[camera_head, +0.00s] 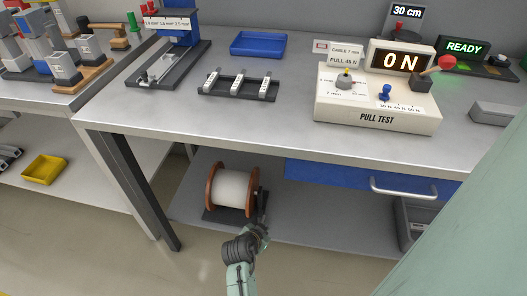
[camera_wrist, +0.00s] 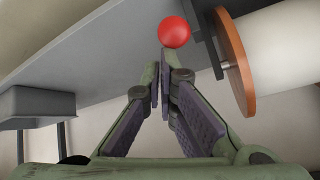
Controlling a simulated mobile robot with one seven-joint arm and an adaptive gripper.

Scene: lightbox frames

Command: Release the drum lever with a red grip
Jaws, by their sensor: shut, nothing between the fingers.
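The cable drum (camera_head: 233,188), white with orange-brown flanges, sits in a dark stand on the lower shelf under the bench. It also shows at the upper right of the wrist view (camera_wrist: 285,55). The drum lever's round red grip (camera_wrist: 174,31) shows in the wrist view, just past my fingertips, beside the drum's dark side bracket. Whether the fingertips touch it I cannot tell. My gripper (camera_wrist: 161,78) is shut and empty. In the head view my gripper (camera_head: 262,228) is at the drum's right front, and the red grip cannot be made out there.
The bench top (camera_head: 285,125) is above the drum, with a blue drawer (camera_head: 330,177) and its handle to the right. A dark bench leg (camera_head: 140,185) stands left of the drum. A pull tester (camera_head: 375,112) with its own red-knobbed lever stands on the bench.

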